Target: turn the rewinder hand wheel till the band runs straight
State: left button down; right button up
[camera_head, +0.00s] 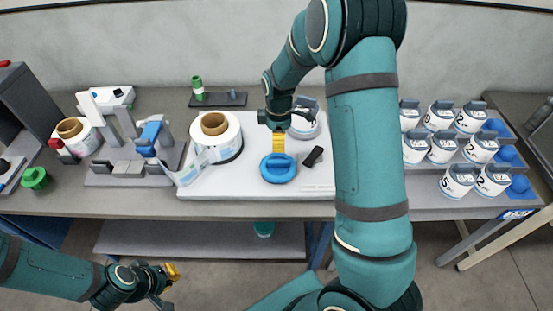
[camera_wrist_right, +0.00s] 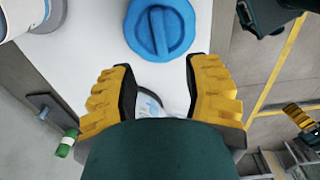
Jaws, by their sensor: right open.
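The blue hand wheel (camera_head: 278,168) lies on the white rewinder plate (camera_head: 235,187), a raised bar across its top. In the right wrist view the wheel (camera_wrist_right: 160,28) is just beyond the fingertips. My right gripper (camera_head: 278,144) is open and empty, above the wheel's back edge in the head view; it also shows in the right wrist view (camera_wrist_right: 161,85). The pale band (camera_head: 194,168) slants beside the large label roll (camera_head: 232,142); whether it runs straight is unclear. My left gripper (camera_head: 169,271) hangs low in front of the bench, its opening unclear.
A small black part (camera_head: 313,156) lies right of the wheel. A second roll (camera_head: 83,141) stands at the left by a grey stand (camera_head: 128,180). A green bottle (camera_head: 197,88) stands at the back.

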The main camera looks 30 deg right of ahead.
aim_at(278, 161)
notch_tip(278, 161, down, 11)
jog(key=shift+w+r, duration=0.1)
dwell(0.3)
grip_shut()
